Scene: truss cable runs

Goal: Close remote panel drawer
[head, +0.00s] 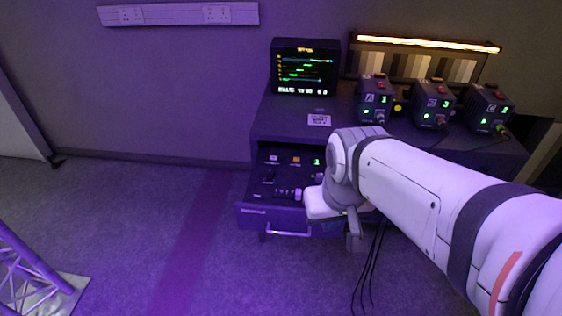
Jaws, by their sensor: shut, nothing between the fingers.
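The remote panel drawer (253,213) is pulled out from the front of the dark console desk (275,122). Its top carries knobs, sliders, small buttons and a green digit. A metal bar handle (288,234) is on its front face. My white arm reaches in from the right and hides the drawer's right part. My gripper (355,242) is at the drawer's front right, pointing down, shut and empty. Whether it touches the drawer cannot be told.
On the desk stand a monitor (305,68) and three boxes with green digits (375,101), under a lit bar (428,43). Dark cables (372,265) hang below my gripper. A truss foot (45,296) stands at lower left. The floor (130,215) left of the drawer is clear.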

